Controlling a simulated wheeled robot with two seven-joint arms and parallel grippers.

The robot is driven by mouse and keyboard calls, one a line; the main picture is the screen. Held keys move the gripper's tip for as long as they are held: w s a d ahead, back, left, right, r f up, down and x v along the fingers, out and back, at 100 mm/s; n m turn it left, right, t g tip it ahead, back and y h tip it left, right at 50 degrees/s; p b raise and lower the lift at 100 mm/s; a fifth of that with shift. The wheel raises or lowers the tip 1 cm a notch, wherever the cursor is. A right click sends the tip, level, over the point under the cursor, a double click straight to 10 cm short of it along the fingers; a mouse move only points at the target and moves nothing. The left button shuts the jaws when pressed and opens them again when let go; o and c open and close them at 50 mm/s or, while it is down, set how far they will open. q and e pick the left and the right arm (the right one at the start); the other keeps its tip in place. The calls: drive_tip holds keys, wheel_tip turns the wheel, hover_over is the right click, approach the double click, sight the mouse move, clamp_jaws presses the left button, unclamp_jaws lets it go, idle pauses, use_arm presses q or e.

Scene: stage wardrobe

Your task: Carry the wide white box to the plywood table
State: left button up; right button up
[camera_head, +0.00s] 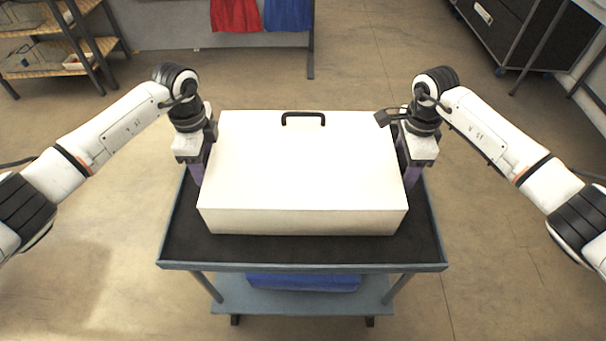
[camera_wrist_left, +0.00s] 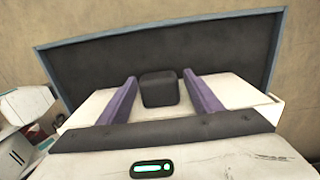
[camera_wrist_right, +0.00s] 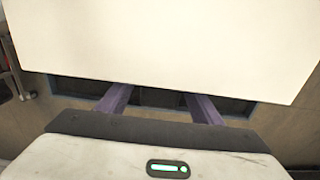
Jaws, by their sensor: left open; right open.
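The wide white box (camera_head: 303,165) lies flat on the dark top of a blue-grey cart (camera_head: 300,266). A black handle (camera_head: 303,116) is on its far top edge. My left gripper (camera_head: 197,172) is open, pointing down at the box's left side. In the left wrist view its purple fingers stand either side of a dark block (camera_wrist_left: 159,88); I cannot tell if they touch it. My right gripper (camera_head: 411,174) is open at the box's right side. In the right wrist view the box (camera_wrist_right: 180,45) covers its fingertips. I cannot make out the plywood table.
A blue item (camera_head: 304,283) lies on the cart's lower shelf. Shelving (camera_head: 60,50) stands at the far left. Red cloth (camera_head: 236,14) and blue cloth (camera_head: 288,14) hang at the back. A black case (camera_head: 515,30) stands far right. Bare floor surrounds the cart.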

use_arm(q)
drive_tip(key=shift+f, duration=0.45)
use_arm(e)
drive_tip(key=shift+f, duration=0.45)
use_arm(q)
clamp_jaws()
use_arm(e)
clamp_jaws()
use_arm(q)
drive_tip(key=shift+r, duration=0.1)
use_arm(e)
drive_tip(key=shift+r, duration=0.1)
